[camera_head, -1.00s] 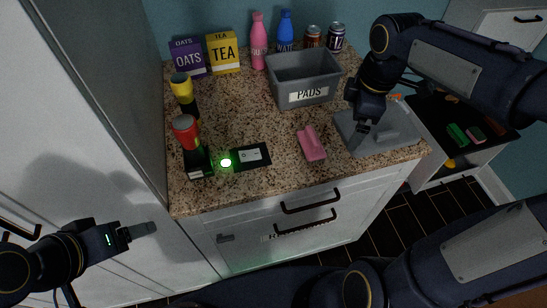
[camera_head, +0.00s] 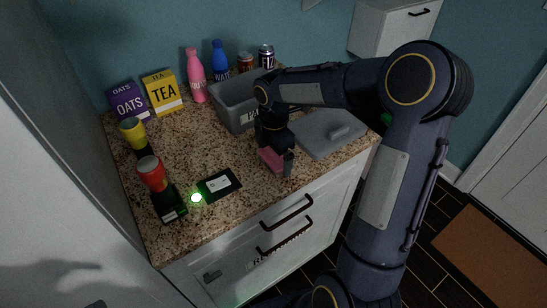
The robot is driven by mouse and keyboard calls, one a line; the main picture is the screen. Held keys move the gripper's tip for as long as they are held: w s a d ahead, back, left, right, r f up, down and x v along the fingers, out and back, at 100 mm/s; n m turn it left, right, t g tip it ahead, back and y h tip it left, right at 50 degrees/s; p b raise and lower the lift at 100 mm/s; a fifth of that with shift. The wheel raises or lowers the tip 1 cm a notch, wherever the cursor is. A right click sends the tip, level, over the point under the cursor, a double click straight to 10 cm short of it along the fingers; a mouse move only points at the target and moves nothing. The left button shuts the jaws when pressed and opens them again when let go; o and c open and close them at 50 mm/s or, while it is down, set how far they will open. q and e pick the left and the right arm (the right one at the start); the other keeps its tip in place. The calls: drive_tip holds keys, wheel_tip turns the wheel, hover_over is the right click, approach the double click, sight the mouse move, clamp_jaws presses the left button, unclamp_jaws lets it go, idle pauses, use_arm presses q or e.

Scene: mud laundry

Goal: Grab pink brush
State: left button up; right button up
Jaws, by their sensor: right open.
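The pink brush (camera_head: 267,157) lies on the speckled countertop near its front edge. My right gripper (camera_head: 276,160) reaches down over it from above, with its jaws open. One dark finger stands at the brush's right end, and the gripper hides part of the brush. I cannot tell whether the fingers touch it. My left gripper is not in view.
The grey bin (camera_head: 232,108) stands close behind my right gripper, and a grey lid-like panel (camera_head: 318,138) lies to its right. A black device with a green light (camera_head: 219,184) lies to the left. Bottles, cans and boxes line the back.

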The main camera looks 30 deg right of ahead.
drive_tip(key=shift+f, duration=0.25)
drive_tip(key=c, duration=0.7)
drive_tip(key=shift+r, duration=0.2)
drive_tip(key=shift+c, duration=0.2)
